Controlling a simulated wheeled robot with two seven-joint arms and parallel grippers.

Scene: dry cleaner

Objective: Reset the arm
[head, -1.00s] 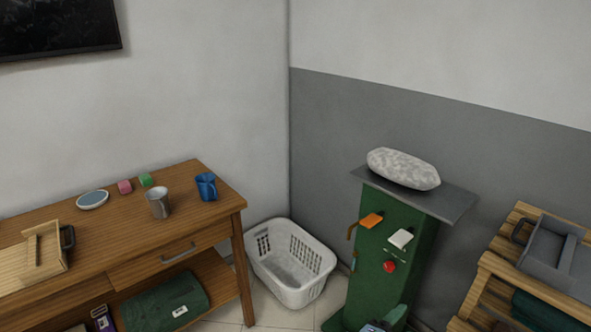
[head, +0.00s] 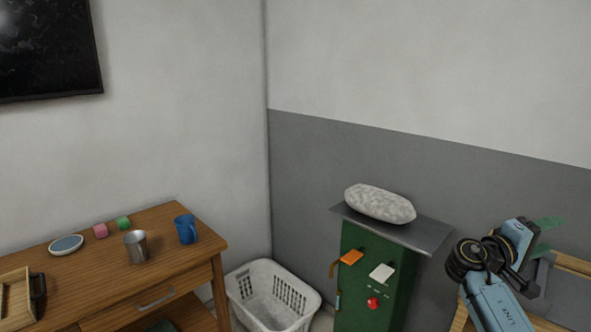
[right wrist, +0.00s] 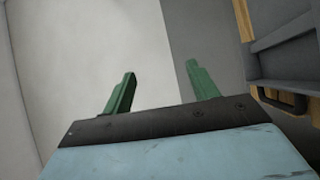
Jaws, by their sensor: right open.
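My right gripper (head: 548,237) is raised at the lower right of the head view, in front of a wooden stand. Its green fingers are apart with nothing between them, as the right wrist view (right wrist: 160,88) also shows. Behind the fingers in that view is only bare wall. My left gripper is in neither view.
A green machine (head: 357,287) carries a grey-white padded form (head: 380,203) on its top plate. A white laundry basket (head: 312,300) stands beside it. The wooden table (head: 185,260) holds a metal cup (head: 136,246) and a blue mug (head: 186,229). A grey tray (right wrist: 288,62) lies at right.

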